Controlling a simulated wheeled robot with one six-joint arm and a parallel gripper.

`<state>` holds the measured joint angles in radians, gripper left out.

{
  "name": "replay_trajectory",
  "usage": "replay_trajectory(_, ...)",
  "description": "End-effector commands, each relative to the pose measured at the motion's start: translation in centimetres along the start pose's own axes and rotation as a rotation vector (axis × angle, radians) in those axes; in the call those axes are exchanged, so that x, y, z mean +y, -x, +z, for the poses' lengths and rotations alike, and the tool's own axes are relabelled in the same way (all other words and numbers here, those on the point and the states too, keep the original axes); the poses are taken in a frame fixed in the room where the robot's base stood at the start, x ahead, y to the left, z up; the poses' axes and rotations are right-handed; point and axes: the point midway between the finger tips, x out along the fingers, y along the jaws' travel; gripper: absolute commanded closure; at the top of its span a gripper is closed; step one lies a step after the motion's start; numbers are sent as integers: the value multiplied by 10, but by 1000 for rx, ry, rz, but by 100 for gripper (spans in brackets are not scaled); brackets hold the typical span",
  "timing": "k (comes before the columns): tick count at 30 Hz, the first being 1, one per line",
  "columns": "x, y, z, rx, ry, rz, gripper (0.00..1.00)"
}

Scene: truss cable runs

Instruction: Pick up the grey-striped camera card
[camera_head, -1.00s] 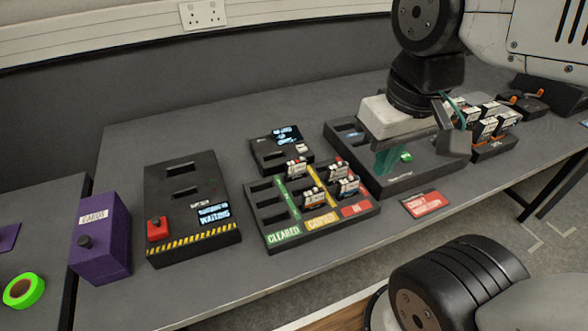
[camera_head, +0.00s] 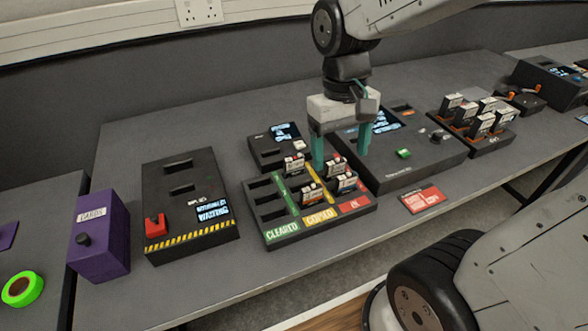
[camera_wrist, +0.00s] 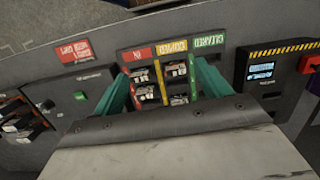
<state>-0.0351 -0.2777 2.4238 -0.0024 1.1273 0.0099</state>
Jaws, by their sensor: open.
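Several small camera cards stand upright in the black sorting tray (camera_head: 275,243), which has green CLEARED, yellow COPIED and red IN strips. A front card with orange (camera_head: 312,194) and a card with blue (camera_head: 346,183) show, with another card (camera_head: 294,166) behind. The cards also show in the wrist view (camera_wrist: 146,92). I cannot tell which card has grey stripes; the markings are too small. My gripper (camera_head: 341,160) is open and empty, pointing down over the tray's right rear part. Its teal fingers (camera_wrist: 160,80) flank the tray in the wrist view and partly hide it.
A black device with a red button (camera_head: 156,226) and a purple box (camera_head: 98,238) stand left. A black reader with a green button (camera_head: 403,153) stands right of the tray. More upright cards fill a rack (camera_head: 480,125) at far right. A red label (camera_head: 424,198) lies in front.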

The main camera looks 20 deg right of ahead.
Motion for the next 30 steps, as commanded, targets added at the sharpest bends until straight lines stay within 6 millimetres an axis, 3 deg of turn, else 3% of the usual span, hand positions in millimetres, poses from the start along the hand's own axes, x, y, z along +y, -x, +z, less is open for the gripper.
replay_trajectory(3, -4, -23, -43, -32, 4, 1, 24)
replay_trajectory(10, -11, -66, -122, -16, -2, 2, 24)
replay_trajectory(14, -13, -78, -158, 35, -9, 0, 24)
replay_trajectory(16, -14, -71, -178, 101, -16, -3, 24)
replay_trajectory(20, -14, -77, -185, 132, -22, -5, 24)
replay_trajectory(30, -17, -120, -185, 128, -22, -5, 24)
